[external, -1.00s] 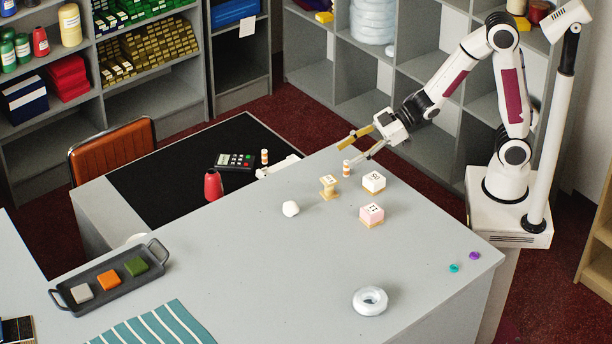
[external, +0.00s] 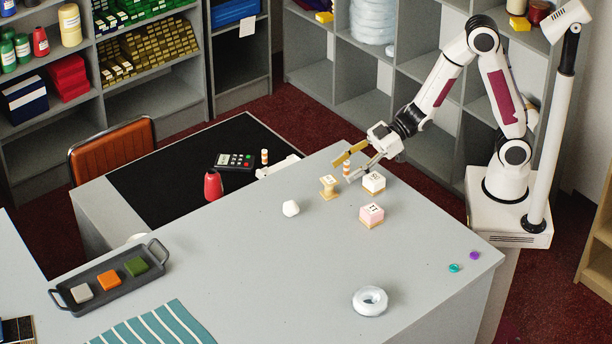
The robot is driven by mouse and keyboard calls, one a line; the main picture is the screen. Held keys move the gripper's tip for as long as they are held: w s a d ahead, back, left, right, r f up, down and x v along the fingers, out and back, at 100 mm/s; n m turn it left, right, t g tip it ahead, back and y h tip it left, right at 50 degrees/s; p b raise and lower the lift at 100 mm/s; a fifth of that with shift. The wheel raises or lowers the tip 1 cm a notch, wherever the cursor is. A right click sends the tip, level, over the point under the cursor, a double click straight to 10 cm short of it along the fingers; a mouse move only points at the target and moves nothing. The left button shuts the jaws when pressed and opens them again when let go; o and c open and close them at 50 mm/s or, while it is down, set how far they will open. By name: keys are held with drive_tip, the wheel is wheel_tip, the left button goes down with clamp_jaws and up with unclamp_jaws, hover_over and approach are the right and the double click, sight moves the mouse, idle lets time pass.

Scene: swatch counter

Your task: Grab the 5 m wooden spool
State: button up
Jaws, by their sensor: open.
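The wooden spool (external: 328,187) stands upright on the grey counter, pale tan with a mark on its top that is too small to read. My gripper (external: 341,170) is open and empty, just above and to the right of the spool, fingers pointing down and left. A small orange-and-white striped cylinder (external: 347,169) shows between or behind the fingers; I cannot tell which. The gripper appears apart from the spool.
A white-topped block (external: 374,182) sits right beside my gripper, and a pink block (external: 371,214) sits nearer. A white ring (external: 370,300) lies in front. The counter (external: 260,265) is clear at centre.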

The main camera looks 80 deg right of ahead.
sight(335, 178)
drive_tip(key=shift+x, duration=0.8)
drive_tip(key=shift+a, duration=0.1)
drive_tip(key=shift+x, duration=2.55)
drive_tip(key=shift+s+a, duration=0.1)
drive_tip(key=shift+a, duration=0.05)
drive_tip(key=c, duration=1.2)
